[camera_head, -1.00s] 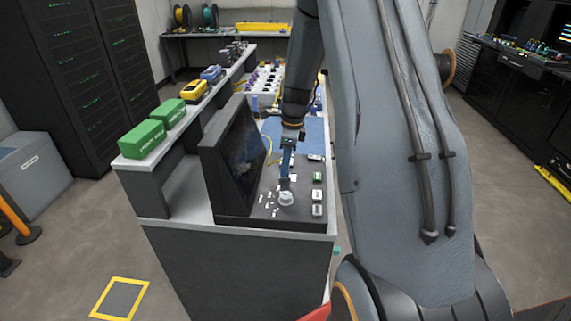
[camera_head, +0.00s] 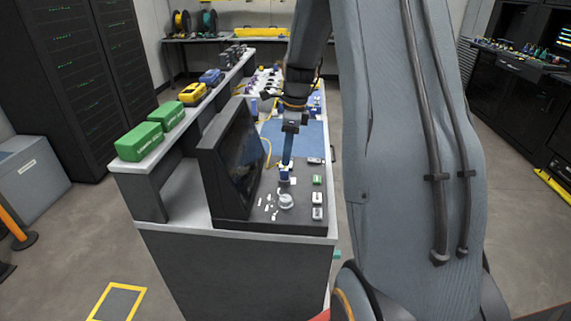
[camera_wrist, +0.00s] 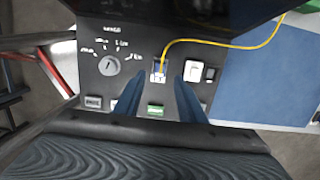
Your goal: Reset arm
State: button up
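My gripper (camera_head: 286,160) hangs over the dark control panel (camera_head: 250,215) at the near end of the bench. In the wrist view my gripper (camera_wrist: 157,88) has its two blue fingers apart, with no object seen held between them. The panel carries a round grey knob (camera_head: 286,201) with a labelled dial; the knob (camera_wrist: 109,66) is left of the fingers in the wrist view. A small white socket (camera_wrist: 158,73) with a yellow cable lies just beyond the fingertips. A green button (camera_wrist: 155,111) shows between the fingers. Whether the fingertips touch the panel cannot be told.
A black monitor (camera_head: 230,155) stands left of my gripper. A shelf behind it bears green boxes (camera_head: 140,142), a yellow device (camera_head: 192,94) and a blue one (camera_head: 211,76). A blue mat (camera_head: 310,136) lies behind the panel. Floor is open left of the bench.

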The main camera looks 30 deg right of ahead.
jog(key=shift+s+d+r, duration=0.1)
jog(key=shift+r, duration=0.75)
jog(key=s+a+f+n+h, duration=0.1)
jog(key=s+a+n, duration=1.7)
jog(key=s+n, duration=0.4)
jog(key=n, duration=0.2)
jog(key=shift+f+n, duration=0.2)
jog(key=shift+n, duration=0.2)
